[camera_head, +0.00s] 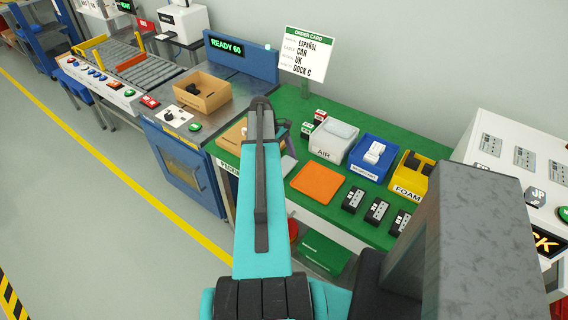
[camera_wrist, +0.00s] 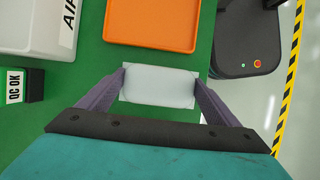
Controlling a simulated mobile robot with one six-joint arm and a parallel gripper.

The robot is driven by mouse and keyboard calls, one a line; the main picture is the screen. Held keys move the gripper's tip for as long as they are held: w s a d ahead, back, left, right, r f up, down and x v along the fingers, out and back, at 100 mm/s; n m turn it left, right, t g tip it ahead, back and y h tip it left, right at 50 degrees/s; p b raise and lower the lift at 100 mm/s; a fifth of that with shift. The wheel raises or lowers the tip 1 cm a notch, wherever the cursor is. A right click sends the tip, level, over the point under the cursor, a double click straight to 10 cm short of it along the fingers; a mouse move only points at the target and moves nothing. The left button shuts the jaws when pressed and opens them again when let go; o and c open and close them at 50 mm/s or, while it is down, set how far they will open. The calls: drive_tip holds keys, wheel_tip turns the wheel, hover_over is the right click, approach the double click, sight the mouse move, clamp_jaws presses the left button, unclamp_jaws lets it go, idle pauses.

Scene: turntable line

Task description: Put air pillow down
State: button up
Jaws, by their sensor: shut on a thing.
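My gripper (camera_wrist: 160,88) is shut on a pale, whitish-blue air pillow (camera_wrist: 160,85), held between its two purple-grey fingers in the wrist view. The pillow is over the green table (camera_wrist: 85,70), near its edge; I cannot tell its height above it. In the head view my arm hides most of the gripper and the pillow. The orange tray (camera_head: 318,182) lies flat on the green table, and in the wrist view the tray (camera_wrist: 152,22) is just beyond the pillow. The white AIR bin (camera_head: 333,138) stands behind the tray, with a pale pillow visible in it.
A blue bin (camera_head: 373,157) and a yellow FOAM bin (camera_head: 411,175) stand right of the AIR bin. Several black devices (camera_head: 376,211) lie in front. An open cardboard box (camera_head: 202,92) sits on the grey station at left. An order card (camera_head: 307,54) stands at the back.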

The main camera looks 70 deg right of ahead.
drive_tip(key=o, duration=0.9)
drive_tip(key=shift+r, duration=0.15)
drive_tip(key=shift+b+v, duration=1.5)
drive_tip(key=shift+v, duration=4.45)
